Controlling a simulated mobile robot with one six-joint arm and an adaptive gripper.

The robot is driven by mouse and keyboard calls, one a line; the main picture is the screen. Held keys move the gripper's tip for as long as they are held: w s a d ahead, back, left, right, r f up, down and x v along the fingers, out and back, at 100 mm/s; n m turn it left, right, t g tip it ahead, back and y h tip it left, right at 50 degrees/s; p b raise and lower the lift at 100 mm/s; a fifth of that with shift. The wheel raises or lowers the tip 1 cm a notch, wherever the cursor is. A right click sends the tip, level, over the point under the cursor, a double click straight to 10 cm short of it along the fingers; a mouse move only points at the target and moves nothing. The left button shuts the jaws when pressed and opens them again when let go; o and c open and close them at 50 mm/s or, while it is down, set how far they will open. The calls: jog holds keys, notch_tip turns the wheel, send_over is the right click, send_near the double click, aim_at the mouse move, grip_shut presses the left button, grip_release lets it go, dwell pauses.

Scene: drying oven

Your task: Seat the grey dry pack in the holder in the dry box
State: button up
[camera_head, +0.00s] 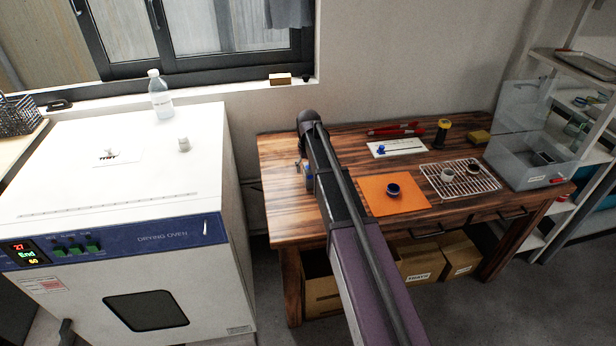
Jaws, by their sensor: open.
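The clear dry box (512,174) stands at the right end of the wooden table with its lid (522,112) raised. Inside it a small dark piece (543,158), which looks like the holder, shows through the wall. On the wire rack (480,190) left of the box sit two small round pieces, a pale grey one (446,174) and a dark-topped one (472,169). I cannot tell for sure which is the grey dry pack. My arm reaches over the table's left part, away from the rack. Its links hide my gripper, and its fingers do not show.
An orange mat (375,205) carries a dark blue round piece (393,190). Behind lie a white sheet (411,146), red-handled tools (390,131), a black-and-yellow cylinder (442,132) and a yellow block (479,137). The drying oven (110,180) stands left; shelves (590,100) stand right.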

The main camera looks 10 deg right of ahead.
grip_shut()
jog(key=shift+r, duration=0.15)
dwell(0.4)
notch_tip(320, 180, up, 4)
jog(key=p, duration=0.3)
jog(key=shift+f+p, duration=0.25)
jog(key=shift+p, duration=0.15)
jog(key=s+r+p, duration=0.1)
jog(key=s, duration=1.5)
jog(key=shift+r, duration=0.1)
